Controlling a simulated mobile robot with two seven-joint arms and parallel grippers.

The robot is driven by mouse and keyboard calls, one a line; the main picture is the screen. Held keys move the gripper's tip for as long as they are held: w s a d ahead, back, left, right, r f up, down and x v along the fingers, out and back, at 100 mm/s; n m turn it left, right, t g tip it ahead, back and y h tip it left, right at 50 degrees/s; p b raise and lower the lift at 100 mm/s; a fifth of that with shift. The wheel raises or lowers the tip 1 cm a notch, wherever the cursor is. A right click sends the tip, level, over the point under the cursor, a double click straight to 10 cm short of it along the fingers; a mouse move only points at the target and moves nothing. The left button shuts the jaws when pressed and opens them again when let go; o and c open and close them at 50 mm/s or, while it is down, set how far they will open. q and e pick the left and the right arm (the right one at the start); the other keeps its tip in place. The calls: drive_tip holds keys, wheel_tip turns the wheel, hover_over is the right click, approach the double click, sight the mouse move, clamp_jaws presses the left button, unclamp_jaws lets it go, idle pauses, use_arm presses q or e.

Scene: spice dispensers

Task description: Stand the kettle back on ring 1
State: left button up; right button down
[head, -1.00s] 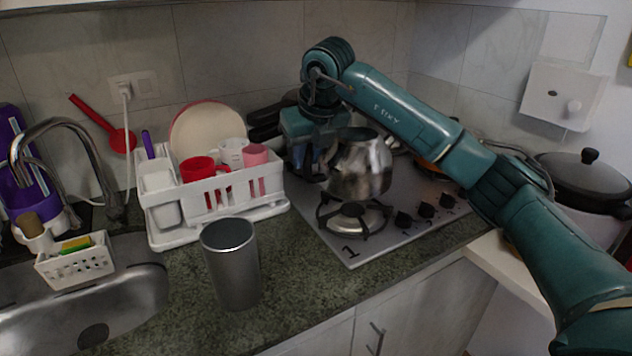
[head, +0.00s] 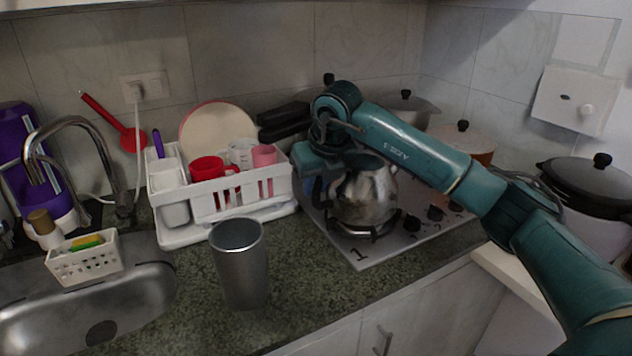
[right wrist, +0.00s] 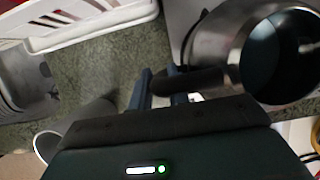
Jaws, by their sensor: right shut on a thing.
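The shiny metal kettle (head: 366,198) is upright over ring 1 (head: 362,234), the front-left burner of the hob, beside the printed "1". Its base is at or just above the black pan support; I cannot tell whether it rests fully. My right gripper (head: 318,172) is at the kettle's left side. In the right wrist view my right gripper (right wrist: 168,90) is shut on the dark handle of the kettle (right wrist: 245,50), whose open top shows. My left gripper is not in view.
A white dish rack (head: 235,200) with cups and a plate stands left of the hob. A grey tumbler (head: 240,268) stands on the counter in front. Several pots are at the back and right, including a black-lidded one (head: 590,185). The sink is at left.

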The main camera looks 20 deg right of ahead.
drive_tip(key=shift+f, duration=0.2)
drive_tip(key=c, duration=1.3)
unclamp_jaws()
drive_tip(key=shift+r, duration=0.2)
drive_tip(key=v, duration=1.2)
drive_tip(key=shift+r, duration=0.4)
drive_tip(key=shift+a+f, duration=0.1)
